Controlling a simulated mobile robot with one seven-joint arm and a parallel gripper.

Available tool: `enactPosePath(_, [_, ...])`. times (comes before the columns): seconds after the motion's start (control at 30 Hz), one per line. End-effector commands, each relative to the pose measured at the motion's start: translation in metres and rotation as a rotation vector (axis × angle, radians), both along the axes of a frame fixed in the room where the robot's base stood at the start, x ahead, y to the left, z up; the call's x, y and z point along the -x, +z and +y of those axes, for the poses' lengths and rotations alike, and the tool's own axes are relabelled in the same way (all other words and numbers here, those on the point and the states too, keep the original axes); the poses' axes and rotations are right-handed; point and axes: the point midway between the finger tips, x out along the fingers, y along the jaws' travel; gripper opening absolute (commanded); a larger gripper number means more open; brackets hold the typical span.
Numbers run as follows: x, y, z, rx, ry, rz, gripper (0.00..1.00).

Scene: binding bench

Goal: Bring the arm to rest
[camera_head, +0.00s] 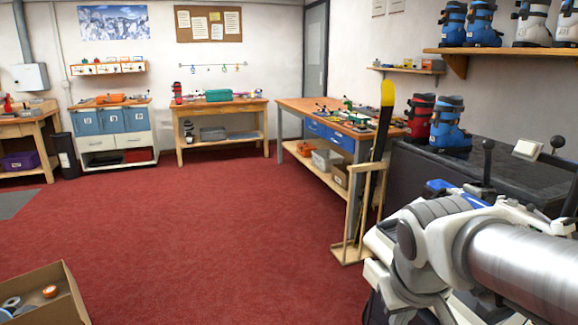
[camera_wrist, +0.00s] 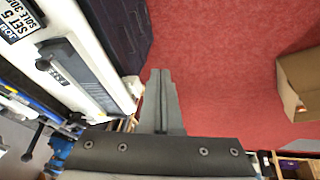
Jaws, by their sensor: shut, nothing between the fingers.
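My gripper (camera_wrist: 160,98) shows in the wrist view, its two grey fingers together with nothing between them. It hangs over the red floor (camera_wrist: 215,60), with a white and black machine or case close on its left. In the head view my arm fills the lower right. The gripper itself cannot be made out there.
A white machine part (camera_wrist: 95,45) with a label stands left of the fingers. A cardboard box (camera_head: 45,295) sits on the floor at lower left. A wooden rack (camera_head: 352,245) holds a yellow-tipped ski. Benches line the far walls. The middle of the red carpet (camera_head: 200,220) is clear.

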Motion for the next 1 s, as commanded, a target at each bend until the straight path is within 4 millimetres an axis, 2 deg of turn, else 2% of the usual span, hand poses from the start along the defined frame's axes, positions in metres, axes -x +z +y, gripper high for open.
enactPosePath(0.1, [0.026, 0.012, 0.009, -0.054, -0.025, -0.052, 0.00])
enactPosePath(0.37, [0.070, 0.022, 0.028, -0.147, -0.059, -0.132, 0.00])
enactPosePath(0.4, [0.074, 0.028, 0.030, -0.156, -0.061, -0.139, 0.00])
enactPosePath(0.43, [0.072, 0.042, 0.029, -0.154, -0.060, -0.134, 0.00])
enactPosePath(0.67, [0.071, 0.093, 0.029, -0.152, -0.059, -0.131, 0.00])
enactPosePath(1.0, [0.071, 0.180, 0.029, -0.151, -0.060, -0.131, 0.00])
